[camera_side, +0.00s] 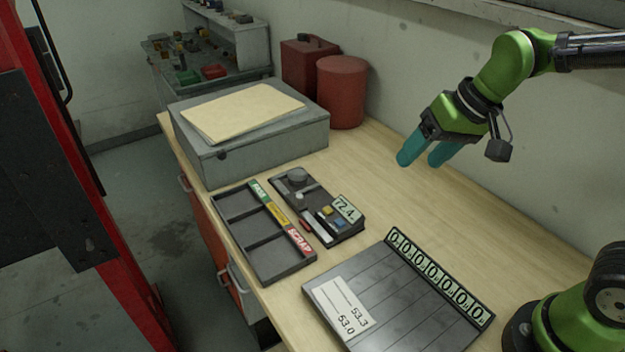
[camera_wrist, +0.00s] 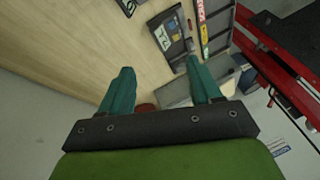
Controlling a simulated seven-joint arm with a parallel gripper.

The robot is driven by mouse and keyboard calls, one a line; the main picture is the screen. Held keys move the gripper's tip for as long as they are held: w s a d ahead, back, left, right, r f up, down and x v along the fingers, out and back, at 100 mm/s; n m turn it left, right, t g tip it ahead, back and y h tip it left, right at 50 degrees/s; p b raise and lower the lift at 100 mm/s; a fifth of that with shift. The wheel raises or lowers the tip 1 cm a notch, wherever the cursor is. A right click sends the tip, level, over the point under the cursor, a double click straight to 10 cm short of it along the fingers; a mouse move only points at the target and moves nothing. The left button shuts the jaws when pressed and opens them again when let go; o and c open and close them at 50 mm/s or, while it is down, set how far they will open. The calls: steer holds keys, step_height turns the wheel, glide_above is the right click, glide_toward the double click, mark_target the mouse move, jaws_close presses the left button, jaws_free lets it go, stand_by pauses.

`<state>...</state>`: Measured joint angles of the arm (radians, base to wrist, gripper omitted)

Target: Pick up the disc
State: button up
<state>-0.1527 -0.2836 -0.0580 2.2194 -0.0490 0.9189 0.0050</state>
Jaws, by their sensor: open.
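A small grey round piece (camera_side: 297,177), which looks like the disc, sits at the far end of a dark instrument (camera_side: 318,222) with a display reading 72.4. I cannot tell for sure whether it is a loose disc or part of the instrument. My gripper (camera_side: 424,158) has teal fingers spread apart with nothing between them. It hangs above the bench, to the right of the instrument and well apart from it. In the wrist view, the open fingers (camera_wrist: 160,68) frame bench and the instrument (camera_wrist: 170,32) lies beyond them.
A three-compartment tray (camera_side: 247,237) with green, yellow and red SCRAP labels is left of the instrument. A slotted dark panel (camera_side: 400,310) with a row of zero displays and a paper lies in front. A grey case (camera_side: 250,150) and red canister (camera_side: 342,92) stand behind. Bench right of the instrument is clear.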

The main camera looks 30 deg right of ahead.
steer(key=w+a+f+n+h, duration=0.1)
steer(key=w+a+f, duration=0.15)
steer(key=w, duration=0.45)
steer(key=w+a+f+g, duration=0.1)
steer(key=w+f, duration=0.2)
steer(key=w, duration=0.4)
steer(key=w+a+f+n+h, duration=0.1)
steer(key=w+a+f, duration=0.1)
steer(key=w, duration=0.5)
steer(key=t, duration=0.1)
glide_toward(297, 174)
steer(key=f, duration=0.1)
steer(key=w+f, duration=0.1)
steer(key=shift+w+f+h, duration=0.25)
steer(key=shift+f+h, duration=0.05)
steer(key=shift+f, duration=0.1)
steer(key=x, duration=0.5)
steer(key=shift+s+a+f, duration=0.1)
steer(key=shift+s+f, duration=0.1)
steer(key=c, duration=0.9)
steer(key=shift+r, duration=0.15)
steer(key=shift+c, duration=0.9)
